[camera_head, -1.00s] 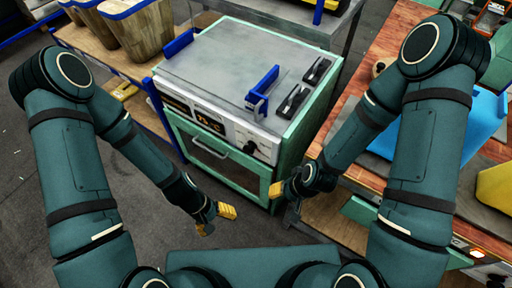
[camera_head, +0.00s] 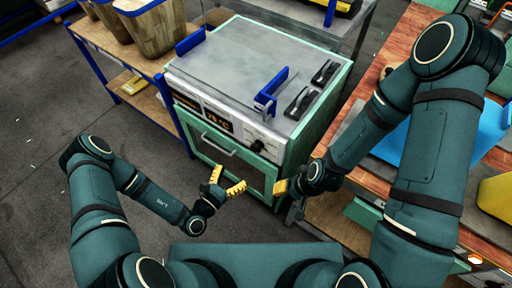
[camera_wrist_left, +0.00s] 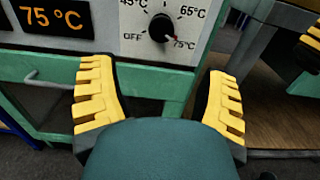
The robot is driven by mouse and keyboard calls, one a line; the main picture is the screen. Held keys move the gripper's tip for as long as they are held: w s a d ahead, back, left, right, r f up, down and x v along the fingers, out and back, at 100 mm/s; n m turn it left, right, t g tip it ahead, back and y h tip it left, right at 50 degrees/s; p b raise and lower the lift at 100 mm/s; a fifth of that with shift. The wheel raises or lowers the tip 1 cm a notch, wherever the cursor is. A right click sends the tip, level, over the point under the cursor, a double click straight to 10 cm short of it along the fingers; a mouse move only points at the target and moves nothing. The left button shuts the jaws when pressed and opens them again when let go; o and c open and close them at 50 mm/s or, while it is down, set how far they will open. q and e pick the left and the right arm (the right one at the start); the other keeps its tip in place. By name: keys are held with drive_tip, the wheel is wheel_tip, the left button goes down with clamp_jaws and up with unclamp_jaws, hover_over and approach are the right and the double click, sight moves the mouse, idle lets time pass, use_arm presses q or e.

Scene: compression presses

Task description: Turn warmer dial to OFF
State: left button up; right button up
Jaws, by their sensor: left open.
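The warmer (camera_head: 250,75) is a teal cabinet with a grey top and a white front panel. Its black dial (camera_head: 257,146) sits at the panel's right end. In the left wrist view the dial (camera_wrist_left: 161,28) has its pointer towards the 75°C mark at lower right; the OFF mark (camera_wrist_left: 132,37) is at its lower left. My left gripper (camera_head: 230,177) is open and empty in front of the warmer's door, below the dial and apart from it. Its spread yellow fingers (camera_wrist_left: 160,85) flank the space under the dial. My right gripper (camera_head: 281,187) is by the warmer's right front corner, its opening unclear.
The display (camera_wrist_left: 55,20) reads 75 °C. A door handle (camera_head: 217,147) juts out below the panel. A blue bracket (camera_head: 270,90) and black clamps stand on top. A wooden table (camera_head: 345,150) is close on the right, and a bin shelf (camera_head: 125,60) on the left. Floor at left is clear.

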sight(254, 150)
use_arm(q)
drive_tip(key=b+x, duration=0.2)
drive_tip(key=x, duration=1.1)
drive_tip(key=shift+w+d, duration=0.15)
drive_tip(key=shift+d, duration=0.05)
drive_tip(key=c, duration=1.2)
